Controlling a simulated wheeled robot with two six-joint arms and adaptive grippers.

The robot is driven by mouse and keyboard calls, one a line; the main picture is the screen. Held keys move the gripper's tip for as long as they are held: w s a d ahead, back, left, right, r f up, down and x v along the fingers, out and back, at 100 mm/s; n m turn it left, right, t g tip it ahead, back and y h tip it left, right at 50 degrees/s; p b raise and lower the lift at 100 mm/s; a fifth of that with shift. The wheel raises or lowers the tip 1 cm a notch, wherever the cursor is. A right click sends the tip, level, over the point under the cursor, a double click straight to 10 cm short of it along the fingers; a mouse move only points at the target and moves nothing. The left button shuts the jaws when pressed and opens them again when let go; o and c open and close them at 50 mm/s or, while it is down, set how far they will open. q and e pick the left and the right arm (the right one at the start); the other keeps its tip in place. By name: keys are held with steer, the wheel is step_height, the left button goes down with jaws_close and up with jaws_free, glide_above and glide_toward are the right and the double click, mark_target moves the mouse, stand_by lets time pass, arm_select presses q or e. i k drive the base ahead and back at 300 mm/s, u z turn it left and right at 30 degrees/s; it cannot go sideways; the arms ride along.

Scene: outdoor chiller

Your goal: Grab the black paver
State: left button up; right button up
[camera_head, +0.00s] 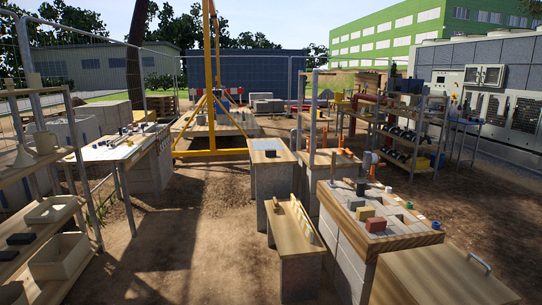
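A small black block (361,188), which may be the black paver, stands toward the back of the paver-topped table (402,242) at the right. A red block (376,224) and a tan block (365,212) stand nearer on the same table. Another small dark block (270,153) sits on the narrow table in the middle. Flat dark pieces (20,239) lie on the left shelf. I cannot tell for sure which dark piece is the paver. Neither of my grippers is in view.
A wooden bench (294,228) stands left of the paver table, and a wooden box with a metal handle (440,276) stands at the front right. Shelves (40,160) line the left edge. A yellow frame (210,153) stands behind. Bare dirt ground (180,240) lies open at left-centre.

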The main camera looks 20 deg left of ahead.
mark_target(269, 152)
steer(key=k, duration=0.5)
steer(key=u, duration=0.95)
steer(key=i, duration=6.05)
